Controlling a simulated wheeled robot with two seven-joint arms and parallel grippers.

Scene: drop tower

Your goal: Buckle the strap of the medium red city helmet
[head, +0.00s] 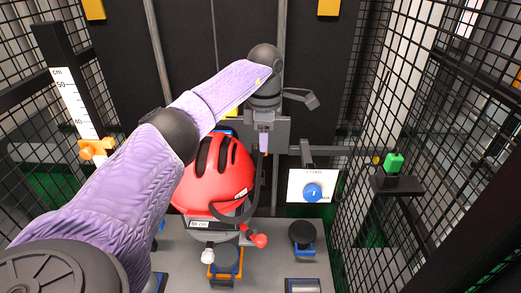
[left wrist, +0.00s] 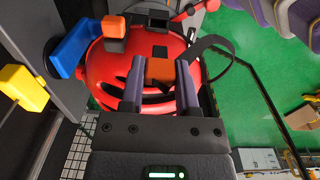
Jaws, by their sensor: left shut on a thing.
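The red helmet (head: 212,178) with dark vents sits above a grey support with a size label at the middle of the head view. It also fills much of the left wrist view (left wrist: 100,70). A black strap (head: 247,205) hangs at the helmet's right side and loops out to the right in the left wrist view (left wrist: 224,50). My left gripper (head: 263,147) points down beside the helmet's right side. In the left wrist view its fingers (left wrist: 160,80) are shut on a small orange piece (left wrist: 160,70). Whether this piece is joined to the strap is unclear. My right gripper is out of view.
A white panel with a blue knob (head: 313,192) stands right of the helmet. A green object (head: 393,163) rests on a dark shelf by the right mesh wall. A height scale (head: 75,100) with an orange slider stands at left. A red knob (head: 258,240) sits below the helmet.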

